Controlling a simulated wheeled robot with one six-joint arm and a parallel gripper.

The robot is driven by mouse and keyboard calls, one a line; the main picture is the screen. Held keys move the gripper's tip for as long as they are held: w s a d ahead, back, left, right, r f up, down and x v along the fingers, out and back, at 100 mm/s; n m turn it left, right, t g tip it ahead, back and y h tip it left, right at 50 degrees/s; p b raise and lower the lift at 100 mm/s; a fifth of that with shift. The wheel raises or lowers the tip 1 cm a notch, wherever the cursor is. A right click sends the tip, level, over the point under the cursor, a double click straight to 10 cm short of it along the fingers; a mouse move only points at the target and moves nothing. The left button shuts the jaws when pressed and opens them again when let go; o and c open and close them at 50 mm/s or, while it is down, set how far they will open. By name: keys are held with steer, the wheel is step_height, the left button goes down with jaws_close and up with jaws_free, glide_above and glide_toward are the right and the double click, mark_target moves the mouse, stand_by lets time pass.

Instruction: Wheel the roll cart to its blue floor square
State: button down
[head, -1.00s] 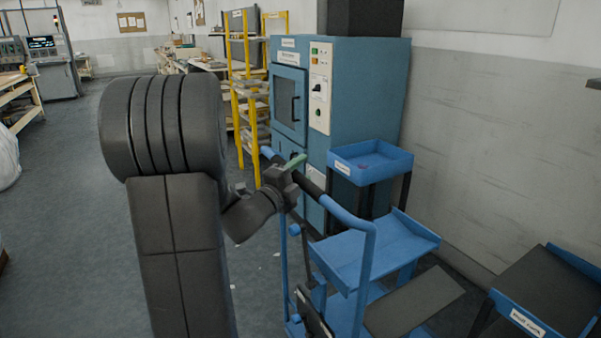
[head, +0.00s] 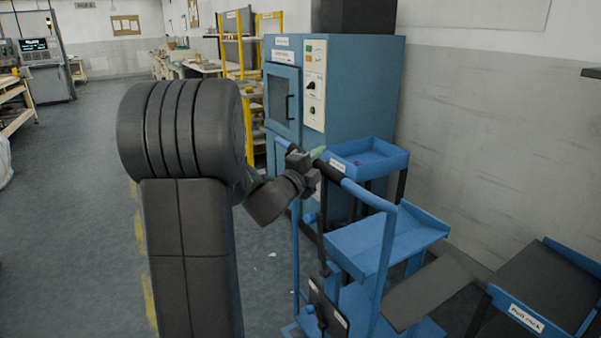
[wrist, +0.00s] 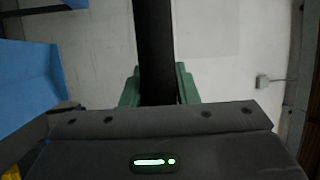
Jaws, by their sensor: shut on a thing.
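The roll cart (head: 384,262) has a blue tubular frame and a dark handle grip (head: 331,173), and stands upright to the right of my arm in the head view. My gripper (head: 317,159) is shut on the dark handle at the cart's top. In the wrist view the green jaws of my gripper (wrist: 158,88) sit on both sides of the dark bar (wrist: 155,40). I cannot make out the blue floor square; my arm and the cart hide part of the floor.
A blue machine cabinet (head: 360,85) and a blue tray (head: 370,158) stand beyond the cart. A labelled dark-topped unit (head: 548,290) is at the lower right. A yellow rack (head: 249,60) stands behind. Open floor (head: 70,220) lies left, with worn yellow marks (head: 149,300).

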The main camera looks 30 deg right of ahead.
steer(key=shift+d, duration=0.6)
steer(key=c, duration=1.1)
jaws_free()
steer(key=b+v, duration=0.1)
steer(key=v, duration=1.2)
steer(key=shift+s+a, duration=0.2)
steer(key=shift+a, duration=0.1)
